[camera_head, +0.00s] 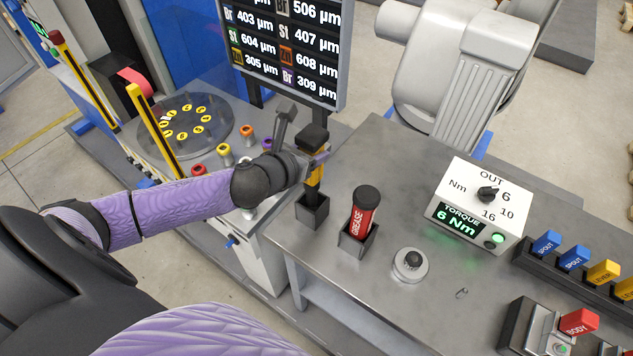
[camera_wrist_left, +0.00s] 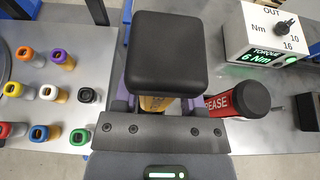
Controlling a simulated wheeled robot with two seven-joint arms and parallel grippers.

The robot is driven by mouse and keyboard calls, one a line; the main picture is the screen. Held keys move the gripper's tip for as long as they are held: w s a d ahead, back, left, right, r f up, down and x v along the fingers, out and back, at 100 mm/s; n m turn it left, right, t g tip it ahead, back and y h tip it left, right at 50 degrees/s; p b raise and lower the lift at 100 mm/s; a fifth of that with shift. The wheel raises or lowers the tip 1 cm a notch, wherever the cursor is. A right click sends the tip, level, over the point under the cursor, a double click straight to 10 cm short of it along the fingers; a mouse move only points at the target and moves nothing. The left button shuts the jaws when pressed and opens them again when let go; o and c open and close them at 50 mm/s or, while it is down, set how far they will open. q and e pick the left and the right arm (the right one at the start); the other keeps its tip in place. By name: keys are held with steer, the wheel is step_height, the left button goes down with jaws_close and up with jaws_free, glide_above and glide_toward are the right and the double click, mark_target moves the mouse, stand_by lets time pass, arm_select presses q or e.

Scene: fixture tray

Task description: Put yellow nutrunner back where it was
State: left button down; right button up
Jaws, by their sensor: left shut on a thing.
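The yellow nutrunner (camera_head: 315,173) stands roughly upright, with a black block-shaped top and a yellow body. My left gripper (camera_head: 317,160) is shut on its body just below the black top. The lower end of the nutrunner is at the mouth of a black square holder (camera_head: 312,212) on the table's left corner; I cannot tell how deep it sits. In the left wrist view the nutrunner's black top (camera_wrist_left: 166,52) fills the middle and hides the holder and most of the fingers. My right gripper is not in view.
A red grease tube (camera_head: 362,215) stands in its own black holder just right of the nutrunner. A torque box (camera_head: 485,205) reading 6 Nm and a round knob (camera_head: 411,262) are further right. A side bench with coloured sockets (camera_head: 225,150) and a display (camera_head: 290,50) lie left and behind.

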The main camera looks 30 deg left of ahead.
arm_select(q)
step_height(320, 180, down, 7)
steer(key=shift+r+b, duration=0.2)
steer(key=shift+b, duration=0.85)
steer(key=shift+r, duration=0.15)
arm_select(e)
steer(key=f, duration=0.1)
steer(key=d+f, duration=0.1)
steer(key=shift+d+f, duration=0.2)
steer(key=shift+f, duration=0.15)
arm_select(q)
steer(key=shift+c, duration=0.8)
jaws_free()
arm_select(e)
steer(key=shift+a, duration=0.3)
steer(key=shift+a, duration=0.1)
